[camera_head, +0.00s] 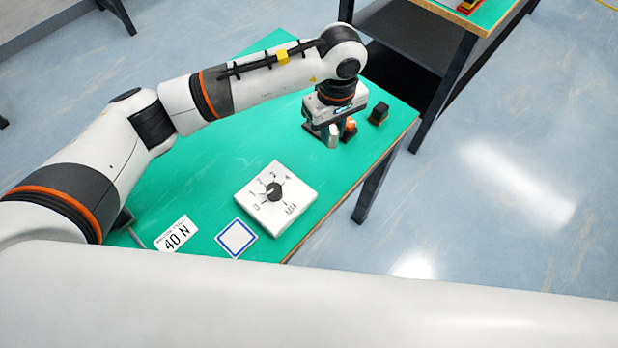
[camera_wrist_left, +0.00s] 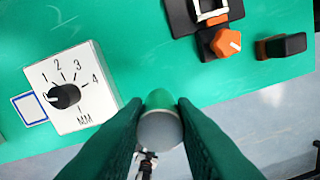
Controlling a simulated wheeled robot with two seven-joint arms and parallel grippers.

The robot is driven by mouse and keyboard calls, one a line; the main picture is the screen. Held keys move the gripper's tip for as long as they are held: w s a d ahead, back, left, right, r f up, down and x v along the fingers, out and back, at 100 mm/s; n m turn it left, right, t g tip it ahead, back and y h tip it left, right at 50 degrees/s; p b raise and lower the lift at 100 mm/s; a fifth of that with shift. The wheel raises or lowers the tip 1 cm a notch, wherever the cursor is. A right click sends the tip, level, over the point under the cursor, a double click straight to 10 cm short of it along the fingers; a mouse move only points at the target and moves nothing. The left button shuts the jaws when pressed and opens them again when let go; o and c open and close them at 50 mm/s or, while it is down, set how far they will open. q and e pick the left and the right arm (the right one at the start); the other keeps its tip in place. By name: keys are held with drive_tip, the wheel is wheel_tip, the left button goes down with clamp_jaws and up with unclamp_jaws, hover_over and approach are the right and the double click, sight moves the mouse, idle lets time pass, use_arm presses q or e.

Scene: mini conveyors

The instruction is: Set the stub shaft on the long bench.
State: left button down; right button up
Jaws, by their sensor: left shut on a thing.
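The stub shaft (camera_head: 333,138) is a short grey metal cylinder. My left gripper (camera_head: 326,130) is shut on it above the green-topped bench (camera_head: 185,190), near its right side. In the left wrist view the shaft (camera_wrist_left: 160,128) shows end-on between the two dark fingers. Its greenish upper side shows there too, and the fingers hide its flanks. Another green-topped bench (camera_head: 490,14) stands at the top right; I cannot tell which is the long bench. My right gripper is not in view.
Beside the left gripper are a dark fixture with an orange knob (camera_wrist_left: 227,42) and a black block (camera_head: 378,112). A white dial box (camera_head: 290,207), a blue-bordered square (camera_head: 237,238) and a "40 N" card (camera_head: 175,233) lie nearer. Bare green surface lies left of the dial box.

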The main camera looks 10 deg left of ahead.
sight(334, 145)
use_arm(q)
drive_tip(key=f, duration=0.3)
drive_tip(key=f+p, duration=0.1)
drive_tip(key=f, duration=0.1)
drive_tip(key=shift+w+d+f, duration=0.15)
drive_tip(key=shift+d+f, duration=0.2)
drive_tip(key=shift+d, duration=0.05)
drive_tip(key=shift+a+f, duration=0.1)
drive_tip(key=shift+f, duration=0.5)
wheel_tip(334, 145, down, 2)
drive_tip(key=shift+f+p, duration=0.2)
drive_tip(key=shift+p, duration=0.1)
drive_tip(key=shift+f, duration=0.25)
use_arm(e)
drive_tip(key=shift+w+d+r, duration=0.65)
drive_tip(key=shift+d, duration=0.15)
use_arm(q)
drive_tip(key=shift+f, duration=0.1)
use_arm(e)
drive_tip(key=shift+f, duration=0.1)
